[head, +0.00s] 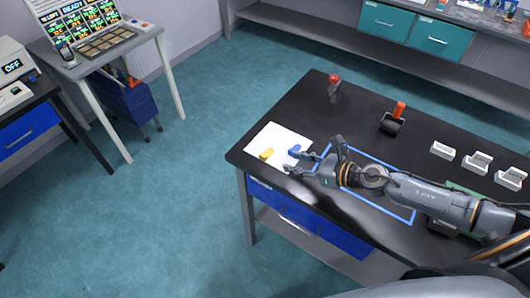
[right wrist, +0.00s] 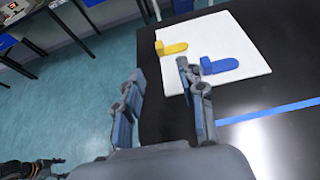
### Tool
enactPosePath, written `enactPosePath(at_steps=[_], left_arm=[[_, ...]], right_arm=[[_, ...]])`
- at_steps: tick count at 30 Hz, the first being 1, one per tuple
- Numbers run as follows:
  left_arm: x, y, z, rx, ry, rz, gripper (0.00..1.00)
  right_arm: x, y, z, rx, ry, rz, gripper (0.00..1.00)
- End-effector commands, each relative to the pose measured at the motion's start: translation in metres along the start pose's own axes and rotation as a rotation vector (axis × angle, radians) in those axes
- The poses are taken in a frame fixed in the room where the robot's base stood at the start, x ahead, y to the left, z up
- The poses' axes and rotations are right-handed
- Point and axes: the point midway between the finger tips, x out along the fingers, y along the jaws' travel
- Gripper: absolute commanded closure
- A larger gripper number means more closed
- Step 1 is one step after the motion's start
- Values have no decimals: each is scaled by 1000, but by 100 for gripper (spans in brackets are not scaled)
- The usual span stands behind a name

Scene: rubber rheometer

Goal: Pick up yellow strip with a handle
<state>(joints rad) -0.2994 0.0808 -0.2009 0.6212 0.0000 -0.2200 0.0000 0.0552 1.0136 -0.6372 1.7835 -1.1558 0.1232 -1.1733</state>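The yellow strip with a raised handle block lies on a white board; it shows in the head view (head: 266,154) and the right wrist view (right wrist: 174,48). A blue strip with a handle (right wrist: 219,66) lies beside it on the same board (right wrist: 225,30). My right gripper (head: 292,162) is open and empty, at the near edge of the board. In the right wrist view its fingers (right wrist: 160,70) are apart, with the yellow strip just beyond them and the right finger close to the blue strip. My left gripper (right wrist: 55,168) shows small at the lower left, fingers apart, empty.
The black table (head: 290,115) carries a blue tape outline (head: 375,156) under my right arm, a roller with an orange handle (head: 393,120), a red-topped item (head: 334,86) and white holders (head: 443,150) at the right. The table's left edge is close to the board.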

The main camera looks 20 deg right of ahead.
Motion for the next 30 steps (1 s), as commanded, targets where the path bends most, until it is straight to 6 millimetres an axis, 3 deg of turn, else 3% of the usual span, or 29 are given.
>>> enactPosePath(at_steps=[3,7,14,24,30], left_arm=[[-14,0,-1,0,0,0,31],[-17,0,-1,0,-1,1,31],[-20,0,-1,0,-1,1,31],[-28,1,-2,-1,-2,2,31],[-28,1,-2,-2,-2,2,31]], right_arm=[[26,0,6,5,-5,-1,60],[46,0,3,6,-4,-2,60],[62,1,2,6,-3,-1,60],[105,2,1,7,-4,-2,60],[109,2,0,5,-3,-2,60]])
